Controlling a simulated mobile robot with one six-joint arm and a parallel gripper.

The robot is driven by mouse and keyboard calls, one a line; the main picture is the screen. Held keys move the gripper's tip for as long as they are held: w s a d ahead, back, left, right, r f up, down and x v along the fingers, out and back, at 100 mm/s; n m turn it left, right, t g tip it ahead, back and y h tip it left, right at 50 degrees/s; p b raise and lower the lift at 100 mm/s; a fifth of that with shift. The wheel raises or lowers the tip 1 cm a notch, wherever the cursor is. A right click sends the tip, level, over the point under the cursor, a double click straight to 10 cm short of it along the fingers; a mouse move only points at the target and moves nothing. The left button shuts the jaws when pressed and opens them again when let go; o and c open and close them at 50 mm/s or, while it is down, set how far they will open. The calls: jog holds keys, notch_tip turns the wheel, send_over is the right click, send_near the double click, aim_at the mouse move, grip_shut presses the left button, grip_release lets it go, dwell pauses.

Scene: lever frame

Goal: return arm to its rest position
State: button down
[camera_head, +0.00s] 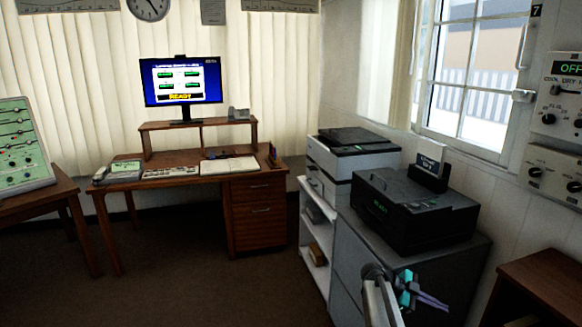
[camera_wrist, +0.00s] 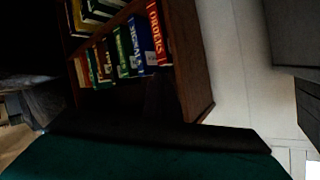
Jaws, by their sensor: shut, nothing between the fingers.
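My arm shows at the bottom of the head view as a grey link rising from the lower edge. My gripper (camera_head: 432,300), with teal parts and pale purple fingers, is at its end, in front of the grey cabinet (camera_head: 362,262) and below the black printer. It points to the right and slightly down. Its fingers look closed together, with nothing held. In the wrist view, a dark bar and a teal surface fill the lower part; the fingertips cannot be made out there.
The black printer (camera_head: 414,207) stands on the grey cabinet; a white printer (camera_head: 350,152) is behind it. A brown wooden unit (camera_head: 545,283) is at lower right. A desk (camera_head: 190,183) stands at the back. The wrist view shows a bookshelf (camera_wrist: 190,75). Open floor (camera_head: 190,290) lies left.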

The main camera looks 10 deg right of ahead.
jog(key=s+a+f+n+y+b, duration=0.15)
jog(key=s+a+f+n, duration=0.45)
jog(key=a+f, duration=0.65)
jog(key=s+a+f+n+y, duration=0.4)
jog(key=s+a+f, duration=0.45)
jog(key=f, duration=0.75)
jog(key=s+a+f+n+y, duration=0.3)
jog(key=s+a+f+n, duration=0.1)
jog(key=s+a+n, duration=0.4)
jog(key=s+a+f+n+y, duration=0.4)
jog(key=s+a+n, duration=0.5)
jog(key=a, duration=0.3)
jog(key=shift+s+a+f+b, duration=0.2)
jog(key=shift+a+f+b, duration=0.25)
jog(key=shift+f, duration=0.35)
